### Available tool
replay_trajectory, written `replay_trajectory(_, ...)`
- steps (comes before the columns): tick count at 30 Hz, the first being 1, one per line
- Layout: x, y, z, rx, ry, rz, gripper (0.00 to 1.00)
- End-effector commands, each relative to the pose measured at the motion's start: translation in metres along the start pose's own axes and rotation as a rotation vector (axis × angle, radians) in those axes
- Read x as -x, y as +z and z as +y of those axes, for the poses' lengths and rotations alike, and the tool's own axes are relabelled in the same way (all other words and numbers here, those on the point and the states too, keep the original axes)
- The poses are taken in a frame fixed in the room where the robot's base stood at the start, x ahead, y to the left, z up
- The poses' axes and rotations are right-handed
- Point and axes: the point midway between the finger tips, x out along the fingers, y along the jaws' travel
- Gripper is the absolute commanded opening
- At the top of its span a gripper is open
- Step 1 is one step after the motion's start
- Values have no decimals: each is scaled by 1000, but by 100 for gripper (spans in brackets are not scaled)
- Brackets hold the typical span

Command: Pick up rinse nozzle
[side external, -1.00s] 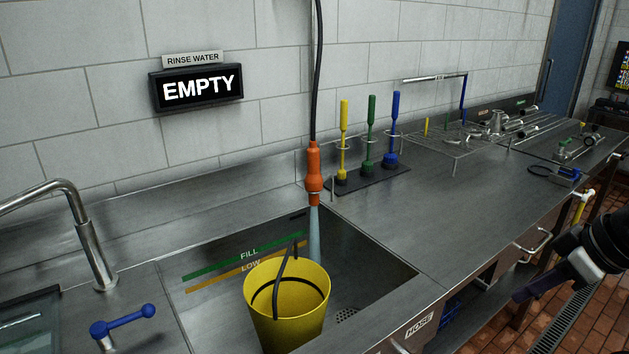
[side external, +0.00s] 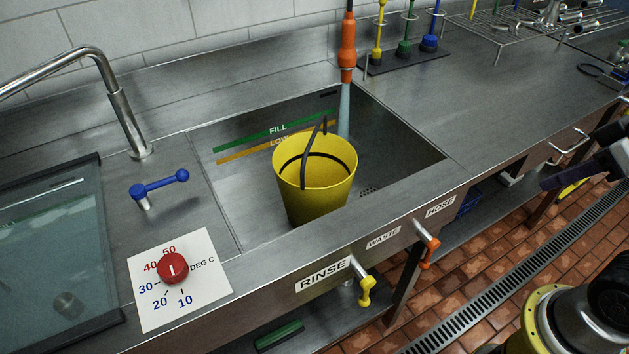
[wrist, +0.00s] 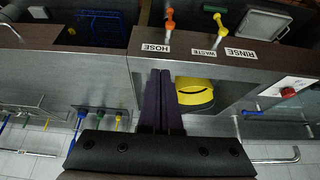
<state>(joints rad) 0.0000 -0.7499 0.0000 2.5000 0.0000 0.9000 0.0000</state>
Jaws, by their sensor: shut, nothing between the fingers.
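The orange rinse nozzle (side external: 347,52) hangs upright at the back of the sink in the side external view. A pale blue-grey streak extends down from its tip behind the yellow bucket (side external: 317,185). My gripper (side external: 548,180) is at the right edge there, in front of the counter and well apart from the nozzle. In the wrist view my gripper's dark purple fingers (wrist: 160,75) are together with nothing between them. The bucket shows beyond them, to the right (wrist: 195,96). I cannot make out the nozzle in the wrist view.
The sink (side external: 240,210) holds the bucket, whose dark handle stands up. A blue-handled tap (side external: 160,188) and a red dial (side external: 172,267) are to its left. Orange (side external: 429,248) and yellow (side external: 366,290) valve handles stick out of the counter front. Colored brushes stand right of the nozzle.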

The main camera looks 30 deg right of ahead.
Motion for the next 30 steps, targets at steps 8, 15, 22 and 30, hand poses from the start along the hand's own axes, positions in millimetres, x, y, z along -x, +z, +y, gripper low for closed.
replay_trajectory(8, 0, 0, 0, 0, 0, 0, 0)
replay_trajectory(15, 0, 0, 0, 0, 0, 0, 9)
replay_trajectory(22, 0, 0, 0, 0, 0, 0, 50)
replay_trajectory(30, 0, 0, 0, 0, 0, 0, 76)
